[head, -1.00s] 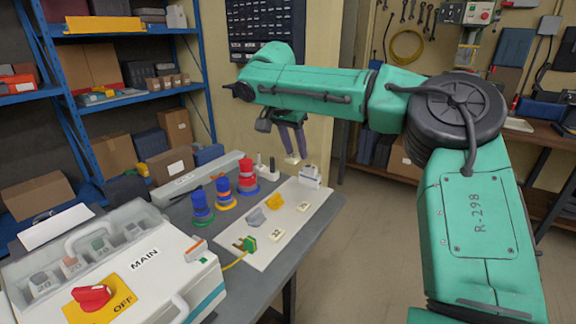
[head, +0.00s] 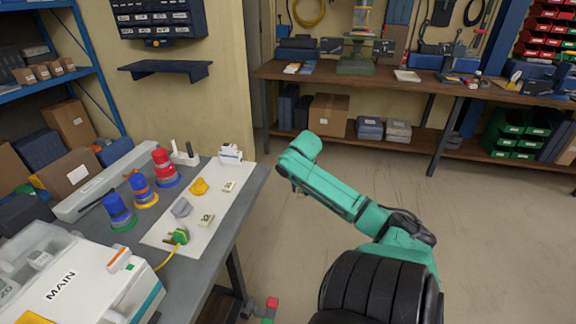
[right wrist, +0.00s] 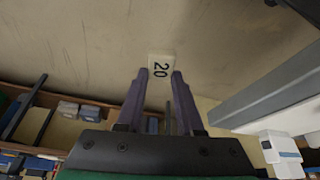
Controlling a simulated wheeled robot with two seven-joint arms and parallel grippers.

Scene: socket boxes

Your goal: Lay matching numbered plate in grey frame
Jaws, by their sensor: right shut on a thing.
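A small pale plate marked 20 (right wrist: 160,67) is held between the fingertips of my right gripper (right wrist: 159,76) in the right wrist view. In the head view my right arm reaches out over the floor, right of the table, and its gripper (head: 298,188) is mostly hidden behind the arm. Two other pale numbered plates, a nearer one (head: 205,220) and a farther one (head: 229,186), lie on the white mat (head: 160,236). The MAIN box (head: 85,290) is cut off at the lower left. I cannot make out the grey frame. My left gripper is out of view.
Open floor lies right of the table. A workbench (head: 440,88) stands behind.

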